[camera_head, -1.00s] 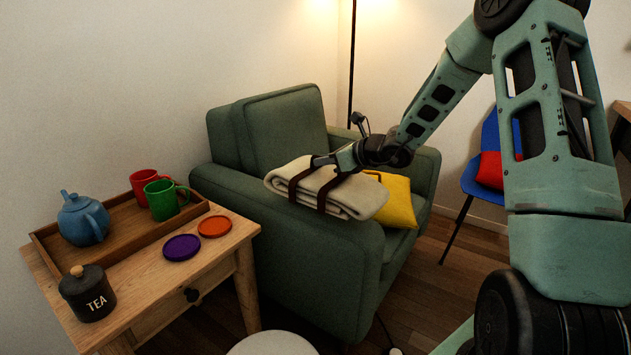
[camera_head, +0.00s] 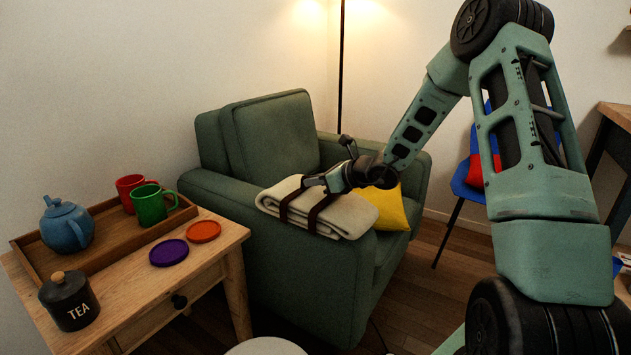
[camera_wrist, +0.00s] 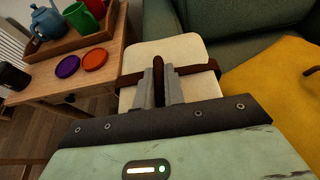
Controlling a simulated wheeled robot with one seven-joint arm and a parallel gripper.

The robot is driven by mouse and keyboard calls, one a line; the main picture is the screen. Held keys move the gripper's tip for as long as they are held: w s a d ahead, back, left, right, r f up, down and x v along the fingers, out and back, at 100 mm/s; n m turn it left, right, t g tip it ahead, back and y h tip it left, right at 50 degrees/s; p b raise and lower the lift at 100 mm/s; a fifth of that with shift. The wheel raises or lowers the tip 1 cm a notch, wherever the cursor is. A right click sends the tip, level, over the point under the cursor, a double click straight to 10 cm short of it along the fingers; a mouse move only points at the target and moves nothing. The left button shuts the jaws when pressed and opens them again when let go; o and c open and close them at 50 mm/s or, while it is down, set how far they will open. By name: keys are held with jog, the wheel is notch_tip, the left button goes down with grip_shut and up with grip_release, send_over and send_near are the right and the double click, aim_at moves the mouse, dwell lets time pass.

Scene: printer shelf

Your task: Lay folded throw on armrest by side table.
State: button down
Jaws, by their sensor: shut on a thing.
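The cream folded throw (camera_head: 347,215), bound with dark brown straps, lies over the top of the green armchair's armrest (camera_head: 225,192) on the side-table side. It looks level and seems to touch the armrest, though its underside is hidden. My gripper (camera_head: 312,182) is above the throw, shut on its brown strap handle. In the wrist view the fingers (camera_wrist: 160,78) pinch the handle over the middle of the throw (camera_wrist: 165,50). The wooden side table (camera_head: 135,305) stands left of the armrest.
On the table are a tray (camera_head: 38,271) with a blue teapot (camera_head: 67,226) and red and green mugs (camera_head: 152,205), two coasters (camera_head: 169,252) and a tea jar (camera_head: 69,303). A yellow cushion (camera_head: 388,207) is on the seat. A lamp pole (camera_head: 341,70) stands behind.

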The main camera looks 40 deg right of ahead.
jog(key=c, duration=1.5)
grip_release()
jog(key=shift+r, duration=0.1)
jog(key=shift+r+p, duration=0.3)
jog(key=shift+p, duration=0.25)
jog(key=p+v, duration=0.2)
jog(key=v, duration=1)
jog(key=s+a+n+g+y, duration=0.1)
jog(key=s+a+n+g, duration=0.4)
jog(key=a, duration=0.5)
jog(key=s+a+n+g+y, duration=0.2)
jog(key=s+a+n+g, duration=0.1)
jog(key=a+n, duration=0.55)
jog(key=s+a+n+g+y, duration=0.1)
jog(key=s+a+n+g, duration=0.35)
jog(key=a, duration=0.65)
jog(key=s+a+n+h, duration=0.2)
jog(key=s+n+h, duration=0.2)
jog(key=s+n, duration=0.4)
jog(key=s+a+n+h, duration=0.3)
jog(key=s+n, duration=0.5)
jog(key=n, duration=0.5)
jog(key=shift+s+a+r+h, duration=0.25)
jog(key=shift+a+r+h, duration=0.05)
jog(key=shift+h, duration=0.4)
